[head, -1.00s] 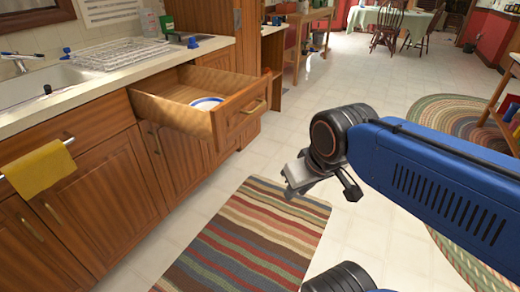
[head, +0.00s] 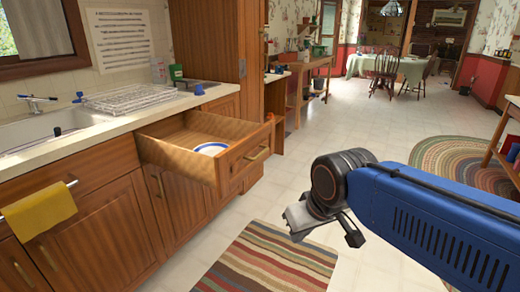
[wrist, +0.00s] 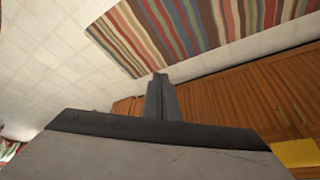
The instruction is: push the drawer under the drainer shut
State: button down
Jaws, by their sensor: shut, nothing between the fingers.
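The wooden drawer (head: 232,158) is pulled well out from the counter front, below and to the right of the drainer. A white plate with a blue rim (head: 211,148) lies inside it. The white wire drainer (head: 130,98) sits on the counter beside the sink. My gripper (head: 322,228) is over the floor to the right of the drawer and lower than it, clear of it. In the wrist view my gripper's fingers (wrist: 161,98) are together with nothing between them. The open drawer cannot be clearly made out in the wrist view.
A striped rug (head: 275,262) lies on the floor before the cabinets. A yellow towel (head: 40,209) hangs on a bar at the left. A tall wooden cabinet (head: 212,45) stands behind the drawer. A round braided rug (head: 455,165) is at the right. The tiled floor between is free.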

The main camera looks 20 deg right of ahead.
jog(key=w+d+r+m+t, duration=0.15)
jog(key=w+r, duration=0.25)
jog(key=w, duration=0.5)
jog(key=w+d+r+m, duration=0.3)
jog(key=w+r, duration=0.1)
jog(key=w, duration=0.4)
jog(key=m+t, duration=0.1)
jog(key=m, duration=0.4)
send_near(273, 139)
notch_tip(273, 139, down, 5)
jog(key=a, duration=0.2)
jog(key=shift+w+a+f, duration=0.1)
jog(key=shift+w+a, duration=0.1)
jog(key=shift+a, duration=0.25)
